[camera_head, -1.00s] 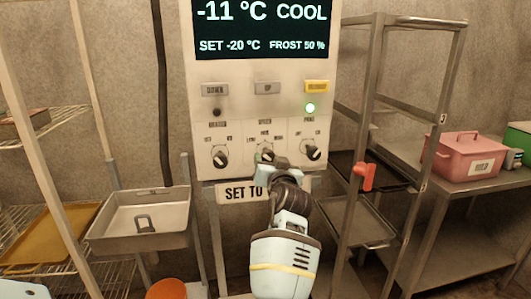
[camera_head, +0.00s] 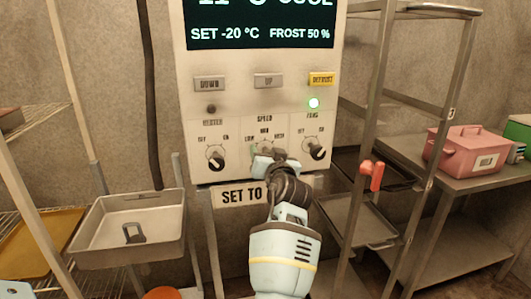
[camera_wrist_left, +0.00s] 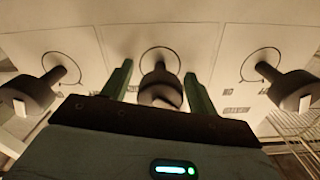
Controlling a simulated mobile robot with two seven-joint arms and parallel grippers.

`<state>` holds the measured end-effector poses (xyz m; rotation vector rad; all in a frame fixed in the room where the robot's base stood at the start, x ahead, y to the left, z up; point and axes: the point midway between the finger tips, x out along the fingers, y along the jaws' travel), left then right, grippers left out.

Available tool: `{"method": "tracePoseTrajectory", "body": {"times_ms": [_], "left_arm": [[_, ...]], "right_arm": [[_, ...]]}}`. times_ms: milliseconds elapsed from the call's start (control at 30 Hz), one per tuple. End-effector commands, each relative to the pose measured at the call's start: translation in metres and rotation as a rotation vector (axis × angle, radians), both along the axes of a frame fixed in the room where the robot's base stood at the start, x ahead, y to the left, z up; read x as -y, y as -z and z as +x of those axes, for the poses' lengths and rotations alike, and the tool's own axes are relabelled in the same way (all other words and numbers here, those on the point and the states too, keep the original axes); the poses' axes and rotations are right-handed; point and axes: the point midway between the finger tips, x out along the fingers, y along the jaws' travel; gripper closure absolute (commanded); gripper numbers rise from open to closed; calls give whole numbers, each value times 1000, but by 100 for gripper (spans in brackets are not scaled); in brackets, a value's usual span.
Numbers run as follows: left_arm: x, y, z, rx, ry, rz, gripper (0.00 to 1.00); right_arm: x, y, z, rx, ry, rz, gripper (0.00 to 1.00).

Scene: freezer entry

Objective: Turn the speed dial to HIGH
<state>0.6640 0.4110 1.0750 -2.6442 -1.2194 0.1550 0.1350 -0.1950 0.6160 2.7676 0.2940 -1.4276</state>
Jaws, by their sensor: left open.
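The control panel (camera_head: 230,66) stands ahead, with a row of three dials low on it. The speed dial is the middle one; in the head view it is mostly hidden behind my left gripper (camera_head: 268,158). In the left wrist view the dark speed dial (camera_wrist_left: 160,88) sits between the two green fingers of my left gripper (camera_wrist_left: 158,88). The fingers are open, one on each side, with gaps visible between them and the dial. The dial's setting cannot be read. My right gripper is not in view.
The heater dial (camera_head: 216,160) and fans dial (camera_head: 315,152) flank the speed dial closely. Below is a "SET TO" sign (camera_head: 240,196), partly covered by my arm.

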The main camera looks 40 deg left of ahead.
Motion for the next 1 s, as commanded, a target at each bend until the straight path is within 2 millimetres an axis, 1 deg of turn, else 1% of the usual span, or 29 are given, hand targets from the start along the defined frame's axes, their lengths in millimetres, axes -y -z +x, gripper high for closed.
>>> {"method": "tracePoseTrajectory", "body": {"times_ms": [233, 567, 600, 833, 1000], "left_arm": [[1, 0, 0, 0, 1, 0, 41], [0, 0, 0, 0, 1, 0, 84], [0, 0, 0, 0, 1, 0, 86], [0, 0, 0, -18, 0, 17, 86], [0, -2, 0, -72, 1, 64, 86]], "right_arm": [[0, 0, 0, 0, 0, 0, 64], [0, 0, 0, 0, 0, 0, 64], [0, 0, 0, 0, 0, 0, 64], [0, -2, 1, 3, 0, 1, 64], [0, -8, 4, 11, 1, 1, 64]]}}
